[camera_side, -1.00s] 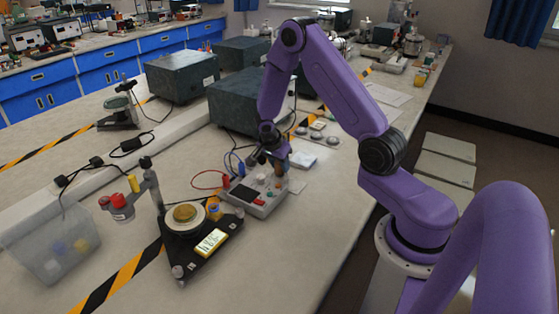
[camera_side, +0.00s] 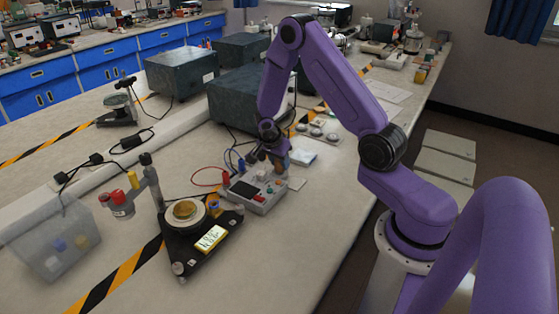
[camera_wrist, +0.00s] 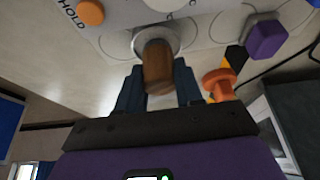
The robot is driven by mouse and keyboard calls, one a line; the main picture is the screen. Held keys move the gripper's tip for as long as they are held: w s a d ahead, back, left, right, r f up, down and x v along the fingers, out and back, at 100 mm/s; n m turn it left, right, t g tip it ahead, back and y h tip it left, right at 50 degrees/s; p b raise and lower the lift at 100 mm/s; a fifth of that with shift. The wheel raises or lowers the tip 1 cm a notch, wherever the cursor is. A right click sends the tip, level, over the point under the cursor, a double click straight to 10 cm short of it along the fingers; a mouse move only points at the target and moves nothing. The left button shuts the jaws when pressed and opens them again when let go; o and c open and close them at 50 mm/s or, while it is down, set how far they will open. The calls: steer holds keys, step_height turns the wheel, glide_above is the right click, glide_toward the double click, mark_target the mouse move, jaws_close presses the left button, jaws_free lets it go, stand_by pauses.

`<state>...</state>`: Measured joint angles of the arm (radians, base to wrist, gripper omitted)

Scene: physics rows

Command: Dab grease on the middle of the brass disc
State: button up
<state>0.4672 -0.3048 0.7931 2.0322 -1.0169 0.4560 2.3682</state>
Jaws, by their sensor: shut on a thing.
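The brass disc (camera_side: 186,209) lies on a pale round plate (camera_side: 173,221) on a black triangular base, left of my gripper and well apart from it. My gripper (camera_side: 279,163) is over the far part of a grey control box (camera_side: 250,197). In the wrist view my gripper (camera_wrist: 158,92) has its dark fingers shut on a brown cylindrical handle (camera_wrist: 158,68). The handle's far end meets a round metal collar (camera_wrist: 172,35) at the box's panel; I cannot tell whether they touch. No grease can be made out.
A post with red cylinders (camera_side: 120,203) stands left of the disc. The black base carries a yellow display (camera_side: 210,238). A clear bin (camera_side: 50,240) is at far left. The wrist view shows an orange knob (camera_wrist: 219,82) and a purple knob (camera_wrist: 266,38) near the fingers.

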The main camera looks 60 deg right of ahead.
steer(key=shift+f, duration=0.45)
stand_by(1.1)
steer(key=shift+r, duration=3.55)
